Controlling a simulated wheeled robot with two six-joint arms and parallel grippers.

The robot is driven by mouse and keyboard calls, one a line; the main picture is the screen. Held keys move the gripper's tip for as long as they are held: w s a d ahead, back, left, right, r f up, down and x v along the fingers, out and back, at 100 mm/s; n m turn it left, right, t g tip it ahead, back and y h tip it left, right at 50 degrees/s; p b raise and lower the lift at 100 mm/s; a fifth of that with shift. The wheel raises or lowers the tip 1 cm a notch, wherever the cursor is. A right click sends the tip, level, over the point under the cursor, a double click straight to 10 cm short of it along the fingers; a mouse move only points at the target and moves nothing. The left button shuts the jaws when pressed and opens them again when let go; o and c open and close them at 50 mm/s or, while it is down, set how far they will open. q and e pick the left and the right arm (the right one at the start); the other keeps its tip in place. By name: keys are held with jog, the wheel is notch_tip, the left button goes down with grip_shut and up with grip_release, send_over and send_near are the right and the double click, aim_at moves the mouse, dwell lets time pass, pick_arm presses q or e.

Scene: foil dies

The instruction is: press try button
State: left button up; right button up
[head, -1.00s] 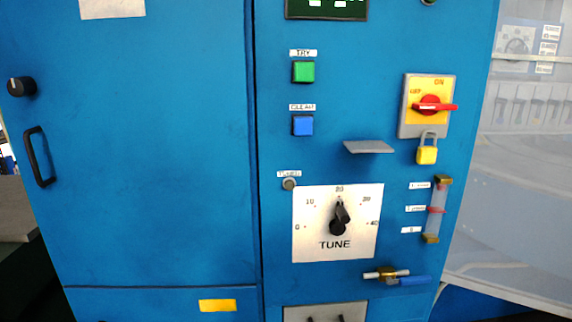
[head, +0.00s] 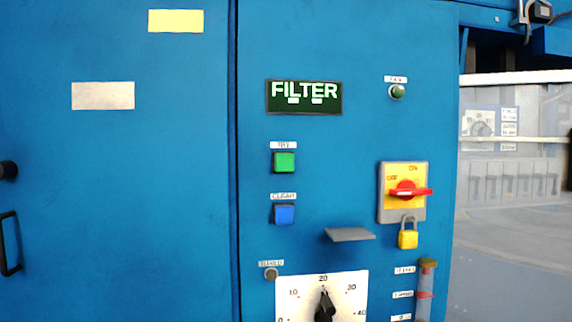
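The try button (head: 284,162) is a green square button on the blue cabinet front, under a small white label in the head view. A blue square button (head: 284,214) labelled CLEAR sits below it. A dark display (head: 304,97) above reads FILTER in light letters, with two small light blocks beneath the word. Neither of my grippers shows in this view.
A red rotary switch (head: 406,190) on a yellow plate has a yellow padlock (head: 408,239) under it. A grey shelf (head: 349,234) juts out below the buttons. A TUNE dial (head: 324,304) is lower down. A black door handle (head: 9,244) is at far left.

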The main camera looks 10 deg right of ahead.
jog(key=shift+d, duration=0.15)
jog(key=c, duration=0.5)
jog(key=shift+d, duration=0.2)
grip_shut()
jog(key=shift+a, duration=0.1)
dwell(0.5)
